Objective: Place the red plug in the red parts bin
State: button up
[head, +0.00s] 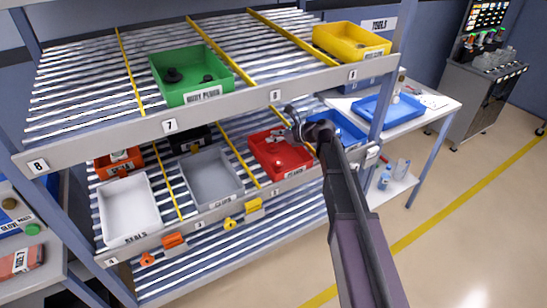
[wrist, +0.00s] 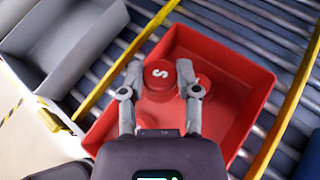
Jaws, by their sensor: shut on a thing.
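The red parts bin (head: 262,155) sits on the middle shelf in the head view, and its red walls (wrist: 248,72) fill the centre of the wrist view. My gripper (wrist: 160,82) is over the bin with its fingers pointing into it. It is shut on a red plug (wrist: 159,72), which has a white S-like mark on top. In the head view my gripper (head: 296,122) is at the bin's back right side, and I cannot clearly make out the held plug there. Whether the plug touches the bin floor is unclear.
Other red pieces (wrist: 204,84) lie in the bin beside the plug. A grey bin (head: 210,178) stands to the left and a blue bin (head: 345,130) to the right. Yellow divider rails (head: 238,158) separate the lanes. The upper shelf (head: 125,125) with a green bin (head: 200,92) is above.

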aim_at(274, 144)
jog(key=shift+f+b, duration=1.3)
jog(key=shift+f, duration=0.4)
jog(key=shift+f+b, duration=1.9)
jog(key=shift+f, duration=0.1)
jog(key=o, duration=0.8)
jog(key=shift+c, duration=0.2)
jog(key=shift+r, duration=0.2)
jog(key=p+v, duration=0.4)
jog(key=v, duration=0.8)
jog(key=shift+p, duration=0.35)
jog(key=shift+f, duration=0.1)
